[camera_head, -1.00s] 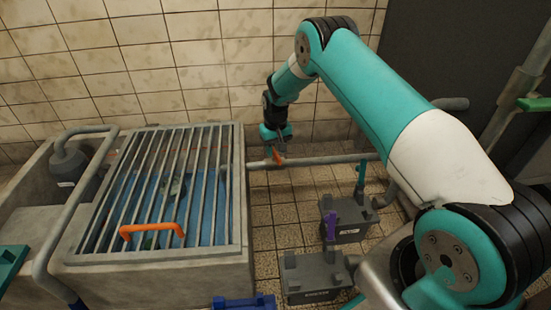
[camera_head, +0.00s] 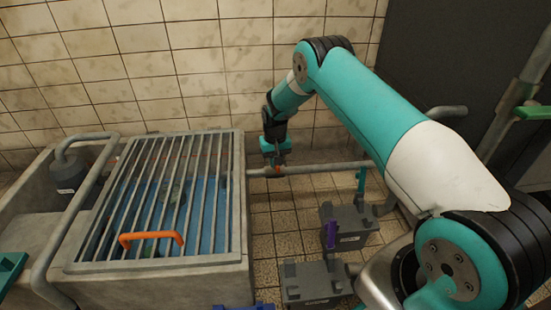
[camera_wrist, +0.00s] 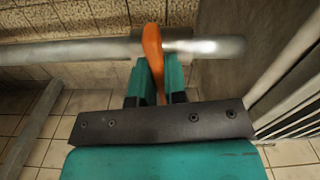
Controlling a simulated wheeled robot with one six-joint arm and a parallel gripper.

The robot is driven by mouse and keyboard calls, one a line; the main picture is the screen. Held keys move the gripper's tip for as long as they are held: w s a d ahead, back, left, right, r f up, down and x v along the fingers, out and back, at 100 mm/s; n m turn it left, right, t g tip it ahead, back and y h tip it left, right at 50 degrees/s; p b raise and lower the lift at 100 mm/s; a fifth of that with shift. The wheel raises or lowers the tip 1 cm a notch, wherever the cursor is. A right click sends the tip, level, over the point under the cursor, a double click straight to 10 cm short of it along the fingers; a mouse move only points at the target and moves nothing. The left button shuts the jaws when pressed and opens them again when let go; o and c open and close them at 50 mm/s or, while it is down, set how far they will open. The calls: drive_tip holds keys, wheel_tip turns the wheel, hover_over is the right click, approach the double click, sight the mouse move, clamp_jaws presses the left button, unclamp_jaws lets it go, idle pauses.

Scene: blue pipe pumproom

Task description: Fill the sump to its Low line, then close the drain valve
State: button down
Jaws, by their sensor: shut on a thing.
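The concrete sump (camera_head: 160,285) stands at left in the head view under a barred grate (camera_head: 238,200). Blue shows between the bars; the water level and any Low line are not readable. A grey pipe (camera_head: 325,168) runs from the sump's right side along the wall. An orange valve lever (camera_head: 272,171) sits on this pipe near the sump. My gripper (camera_head: 277,163) reaches down to it from above. In the wrist view, my gripper (camera_wrist: 155,80) is shut on the orange lever (camera_wrist: 152,45), whose end crosses the pipe (camera_wrist: 75,52).
The grate has an orange handle (camera_head: 151,239). A grey pump-like body (camera_head: 68,172) and curved pipe (camera_head: 68,225) lie at left. Tiled floor lies between.

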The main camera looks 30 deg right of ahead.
drive_tip(key=shift+a+m+p, duration=0.1)
drive_tip(key=shift+m+p, duration=0.3)
drive_tip(key=shift+m, duration=0.7)
drive_tip(key=c, duration=1.2)
unclamp_jaws()
drive_tip(key=shift+o, duration=0.2)
wheel_tip(320, 180, up, 17)
drive_tip(key=p, duration=0.6)
drive_tip(key=shift+r+p, duration=0.2)
drive_tip(key=shift+p, duration=0.1)
